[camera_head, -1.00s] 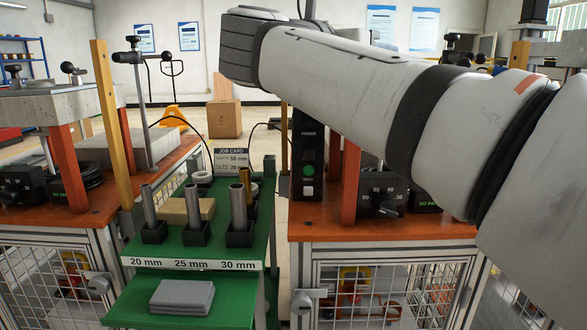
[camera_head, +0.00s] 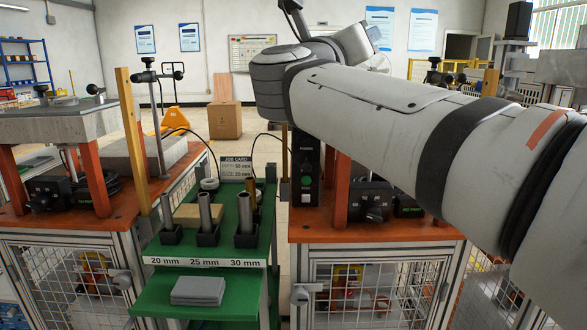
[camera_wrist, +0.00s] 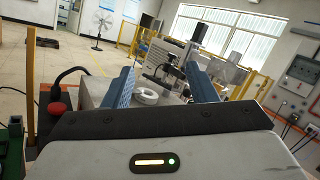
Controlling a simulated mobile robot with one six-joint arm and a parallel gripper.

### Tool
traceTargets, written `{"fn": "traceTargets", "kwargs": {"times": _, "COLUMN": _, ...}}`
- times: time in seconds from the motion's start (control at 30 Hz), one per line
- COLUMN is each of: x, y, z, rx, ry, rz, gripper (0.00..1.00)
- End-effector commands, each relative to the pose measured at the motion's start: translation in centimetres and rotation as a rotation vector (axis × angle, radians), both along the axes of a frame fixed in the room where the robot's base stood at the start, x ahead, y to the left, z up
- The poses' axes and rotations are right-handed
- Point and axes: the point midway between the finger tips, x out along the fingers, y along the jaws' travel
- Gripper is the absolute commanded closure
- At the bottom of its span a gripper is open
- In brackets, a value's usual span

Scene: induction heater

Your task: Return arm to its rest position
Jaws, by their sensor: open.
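My gripper (camera_wrist: 163,88) shows in the wrist view with its two blue fingers wide apart and nothing between them. Past the fingers, a white ring (camera_wrist: 146,96) lies on a grey surface, apart from the gripper. In the head view my arm (camera_head: 390,105) reaches from the lower right up to the centre, above the right workbench. The gripper itself cannot be made out in the head view.
A green cart (camera_head: 155,290) holds metal tubes (camera_head: 205,212) in black holders and a job card (camera_head: 236,166). Orange-topped benches (camera_head: 380,226) stand on both sides, with a power box (camera_head: 305,170) on the right one. A red button (camera_wrist: 57,108) shows in the wrist view.

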Motion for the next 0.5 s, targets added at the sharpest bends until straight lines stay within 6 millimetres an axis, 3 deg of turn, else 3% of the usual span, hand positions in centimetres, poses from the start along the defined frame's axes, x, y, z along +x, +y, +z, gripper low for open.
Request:
{"fn": "traceTargets", "kwargs": {"times": 0.03, "x": 0.3, "y": 0.2, "z": 1.6, "rx": -0.072, "ry": 0.017, "rz": 0.022, "gripper": 0.48}}
{"fn": "traceTargets", "kwargs": {"times": 0.1, "x": 1.0, "y": 0.8, "z": 2.6, "rx": -0.201, "ry": 0.053, "rz": 0.064, "gripper": 0.48}}
{"fn": "traceTargets", "kwargs": {"times": 0.27, "x": 2.4, "y": 3.0, "z": 4.1, "rx": -0.616, "ry": 0.191, "rz": 0.193, "gripper": 0.48}}
{"fn": "traceTargets", "kwargs": {"times": 0.37, "x": 2.8, "y": 4.4, "z": 2.9, "rx": -0.914, "ry": 0.310, "rz": 0.293, "gripper": 0.48}}
{"fn": "traceTargets", "kwargs": {"times": 0.5, "x": 1.9, "y": 5.4, "z": -1.0, "rx": -1.318, "ry": 0.497, "rz": 0.460, "gripper": 0.48}}
